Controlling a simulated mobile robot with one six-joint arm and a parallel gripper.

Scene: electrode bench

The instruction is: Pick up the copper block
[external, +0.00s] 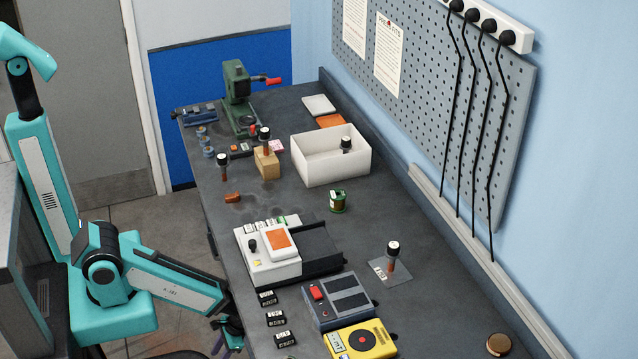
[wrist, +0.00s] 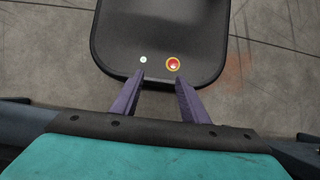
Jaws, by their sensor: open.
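A small copper-brown block (external: 233,197) lies on the dark bench top, left of the middle and in front of a wooden block. It does not show in the wrist view. My gripper (external: 226,338) is low at the bench's near left edge in the external view, well apart from the copper block. In the wrist view my gripper (wrist: 159,80) has its two purple fingers spread with nothing between them. Below them are grey floor and a dark rounded panel with a red button.
A wooden block (external: 266,163) with a dark-topped electrode stands behind the copper block. A green spool (external: 338,202) stands to its right. A white device (external: 268,262) with an orange pad lies between it and my gripper. A white bin (external: 330,168) stands farther back.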

